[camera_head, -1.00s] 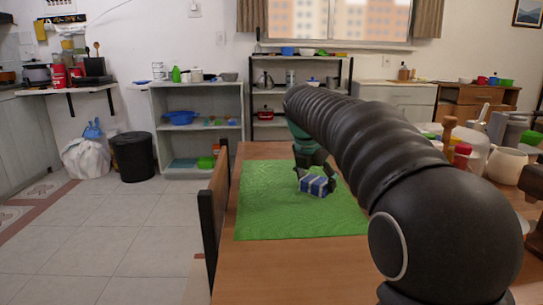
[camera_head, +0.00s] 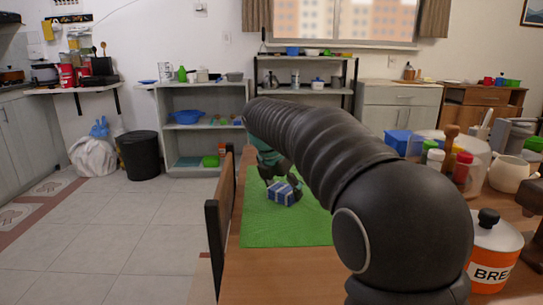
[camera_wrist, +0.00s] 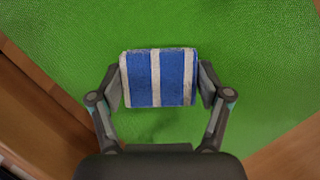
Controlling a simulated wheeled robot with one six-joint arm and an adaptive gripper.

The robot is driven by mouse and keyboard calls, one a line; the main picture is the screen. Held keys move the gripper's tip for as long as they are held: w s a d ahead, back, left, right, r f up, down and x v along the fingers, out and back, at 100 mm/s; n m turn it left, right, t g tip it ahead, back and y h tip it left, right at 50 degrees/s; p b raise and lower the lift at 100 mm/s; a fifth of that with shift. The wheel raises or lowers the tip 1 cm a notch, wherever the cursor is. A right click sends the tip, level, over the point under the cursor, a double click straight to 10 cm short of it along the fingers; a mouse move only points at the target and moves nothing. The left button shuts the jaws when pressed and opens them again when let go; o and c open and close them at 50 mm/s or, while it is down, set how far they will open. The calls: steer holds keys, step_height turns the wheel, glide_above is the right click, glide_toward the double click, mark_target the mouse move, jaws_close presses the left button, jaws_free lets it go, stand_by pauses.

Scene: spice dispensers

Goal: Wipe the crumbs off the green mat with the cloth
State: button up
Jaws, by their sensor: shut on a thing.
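The green mat (camera_head: 285,228) lies on the wooden table, and it fills most of the wrist view (camera_wrist: 260,60). The cloth (camera_head: 284,194) is a folded blue-and-white striped block, over the mat's left part in the head view. My gripper (camera_wrist: 162,85) is shut on the cloth (camera_wrist: 173,77), with one finger against each side. In the head view my gripper (camera_head: 282,180) is partly hidden by my arm. I cannot tell whether the cloth touches the mat. No crumbs can be made out on the visible mat. My arm hides the mat's right part.
A chair (camera_head: 216,225) stands at the table's left edge. Shakers (camera_head: 463,168), a cream pot (camera_head: 507,173) and an orange-and-white bread canister (camera_head: 494,255) crowd the table's right side. Bare wood (camera_head: 270,275) shows in front of the mat.

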steer(key=shift+a+p, duration=0.5)
steer(key=shift+a, duration=0.75)
step_height(320, 180, up, 3)
steer(key=shift+r+p, duration=0.2)
steer(key=shift+p, duration=0.4)
steer(key=shift+r, duration=2.4)
steer(key=shift+s, duration=0.1)
